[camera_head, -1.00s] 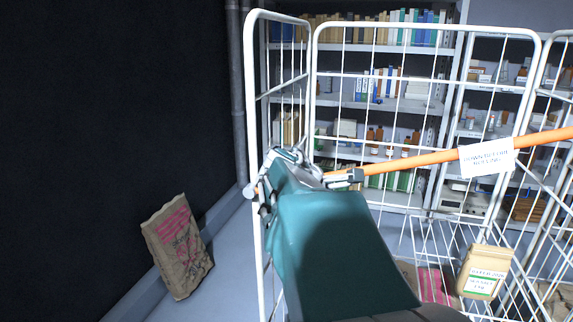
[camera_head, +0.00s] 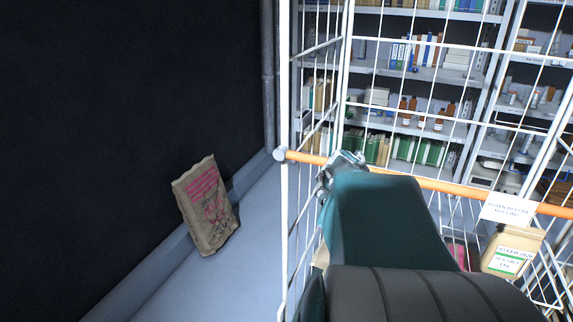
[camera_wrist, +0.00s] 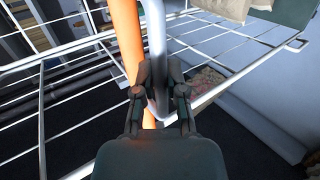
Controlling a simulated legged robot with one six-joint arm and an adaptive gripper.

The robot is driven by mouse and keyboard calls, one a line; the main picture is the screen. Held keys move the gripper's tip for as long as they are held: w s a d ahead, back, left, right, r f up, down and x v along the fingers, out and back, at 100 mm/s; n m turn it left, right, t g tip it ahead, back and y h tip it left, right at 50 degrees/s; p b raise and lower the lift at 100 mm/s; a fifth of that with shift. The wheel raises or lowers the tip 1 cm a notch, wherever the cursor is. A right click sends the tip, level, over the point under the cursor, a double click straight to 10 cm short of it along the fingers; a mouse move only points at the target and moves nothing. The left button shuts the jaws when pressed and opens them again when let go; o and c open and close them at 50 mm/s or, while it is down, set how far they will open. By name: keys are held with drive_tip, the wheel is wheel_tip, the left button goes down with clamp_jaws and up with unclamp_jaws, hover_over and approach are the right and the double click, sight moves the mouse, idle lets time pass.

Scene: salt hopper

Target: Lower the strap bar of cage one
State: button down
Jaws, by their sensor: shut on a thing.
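The orange strap bar (camera_head: 450,187) runs across the front of the white wire cage (camera_head: 284,225), sloping down to the right in the head view. Its pale capped left end (camera_head: 280,155) overlaps the left front post; I cannot tell whether it is seated there. A white label (camera_head: 508,210) hangs on the bar. My gripper (camera_head: 345,165) is at the bar near its left end. In the wrist view, my gripper (camera_wrist: 160,92) is shut on a grey metal tube (camera_wrist: 157,45) that runs beside the orange bar (camera_wrist: 128,35). My arm hides part of the bar.
A brown paper sack (camera_head: 207,206) leans against the dark wall at left. A tan labelled bag (camera_head: 512,250) sits in the cage at right. Shelves (camera_head: 440,75) with books and bottles stand behind.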

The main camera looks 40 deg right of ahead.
drive_tip(key=shift+f, duration=0.35)
drive_tip(key=c, duration=0.7)
unclamp_jaws()
drive_tip(key=shift+s, duration=0.1)
drive_tip(key=shift+r, duration=0.1)
wheel_tip(320, 180, up, 10)
drive_tip(key=shift+a+r, duration=0.1)
drive_tip(key=shift+a, duration=0.05)
